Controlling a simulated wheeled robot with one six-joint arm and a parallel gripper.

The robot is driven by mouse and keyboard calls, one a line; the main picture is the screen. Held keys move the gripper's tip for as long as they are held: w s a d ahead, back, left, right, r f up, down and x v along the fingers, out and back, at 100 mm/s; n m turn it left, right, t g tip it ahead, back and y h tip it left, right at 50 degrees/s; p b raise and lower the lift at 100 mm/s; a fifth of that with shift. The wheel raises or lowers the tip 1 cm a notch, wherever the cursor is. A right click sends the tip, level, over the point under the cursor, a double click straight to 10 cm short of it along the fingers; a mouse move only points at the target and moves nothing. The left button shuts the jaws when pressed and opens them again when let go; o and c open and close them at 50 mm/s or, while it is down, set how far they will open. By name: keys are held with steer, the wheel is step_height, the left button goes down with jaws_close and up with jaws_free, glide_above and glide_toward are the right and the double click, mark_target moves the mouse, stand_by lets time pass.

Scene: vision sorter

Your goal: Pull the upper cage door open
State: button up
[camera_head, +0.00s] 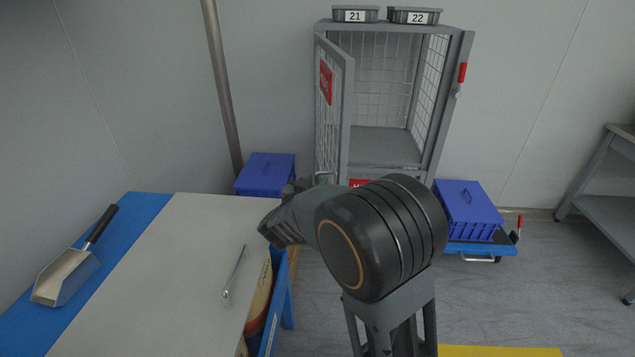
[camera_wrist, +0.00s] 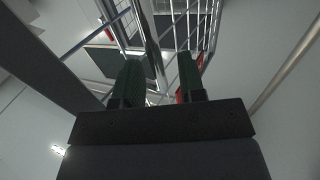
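The upper cage door (camera_head: 334,110) is a grey framed mesh panel with a red sign, hinged on the left of the grey cage (camera_head: 440,110). It stands swung out toward me, and the upper compartment (camera_head: 385,145) looks empty. My gripper (camera_wrist: 160,65) is at the door's lower end in the head view, partly hidden by my arm. In the wrist view its two dark fingers are apart, with a grey post of the door or cage (camera_wrist: 150,42) beyond the gap. No clear contact with the door shows.
Grey bins marked 21 (camera_head: 355,15) and 22 (camera_head: 414,16) sit on the cage. Blue crates (camera_head: 265,174) (camera_head: 468,208) stand on both sides. A workbench (camera_head: 170,240) with a scoop (camera_head: 68,272) and a metal tool (camera_head: 234,275) is at left. Floor shows at right.

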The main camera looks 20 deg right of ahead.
steer(key=p+v, duration=0.2)
steer(key=v, duration=0.9)
steer(key=shift+r, duration=0.1)
